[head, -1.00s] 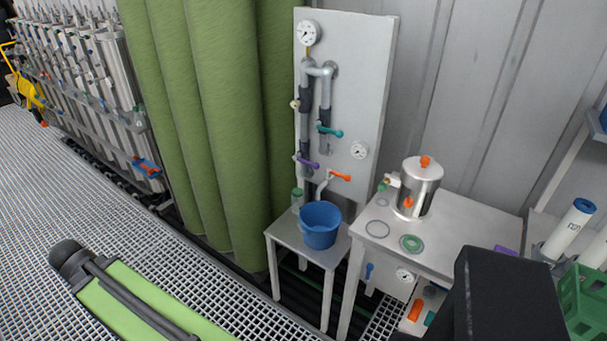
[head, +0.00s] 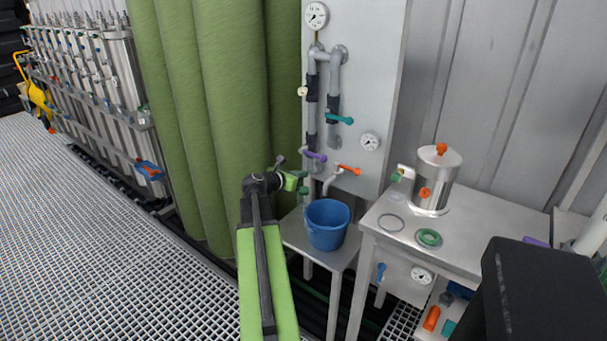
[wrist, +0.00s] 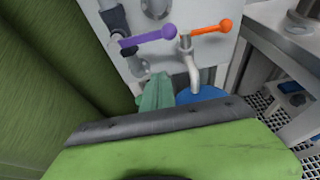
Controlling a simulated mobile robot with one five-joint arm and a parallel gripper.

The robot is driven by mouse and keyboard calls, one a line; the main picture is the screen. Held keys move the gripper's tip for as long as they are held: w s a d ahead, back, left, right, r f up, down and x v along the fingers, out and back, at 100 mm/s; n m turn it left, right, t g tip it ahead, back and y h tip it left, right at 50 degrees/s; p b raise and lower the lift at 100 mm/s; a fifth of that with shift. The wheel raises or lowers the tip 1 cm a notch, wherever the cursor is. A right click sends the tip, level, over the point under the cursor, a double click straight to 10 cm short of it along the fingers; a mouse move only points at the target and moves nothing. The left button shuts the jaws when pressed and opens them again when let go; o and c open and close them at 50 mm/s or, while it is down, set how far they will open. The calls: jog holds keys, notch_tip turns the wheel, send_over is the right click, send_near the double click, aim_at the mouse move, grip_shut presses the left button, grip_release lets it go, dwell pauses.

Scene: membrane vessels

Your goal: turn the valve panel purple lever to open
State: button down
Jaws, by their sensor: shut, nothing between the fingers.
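The valve panel (head: 375,100) stands upright against the wall. Its purple lever (head: 316,156) sits low on the left vertical pipe, pointing right, across the pipe. In the wrist view the purple lever (wrist: 146,38) is near the top, with its round knob at the right end. My gripper (head: 299,178) is just below and left of the lever, apart from it. In the wrist view my gripper (wrist: 155,90) shows as teal fingers, shut and empty, below the lever.
An orange lever (head: 349,169) on a tap is close to the right of the purple one. A teal lever (head: 340,118) is above. A blue bucket (head: 327,224) stands on a small table below. Green curtains (head: 215,120) hang close on the left.

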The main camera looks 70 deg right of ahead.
aim_at(313, 155)
jog(key=b+x, duration=0.3)
jog(key=x, duration=0.5)
notch_tip(313, 155, up, 4)
jog(key=p, duration=0.5)
jog(key=shift+a, duration=0.1)
jog(key=shift+w+a, duration=0.1)
jog(key=shift+w, duration=0.1)
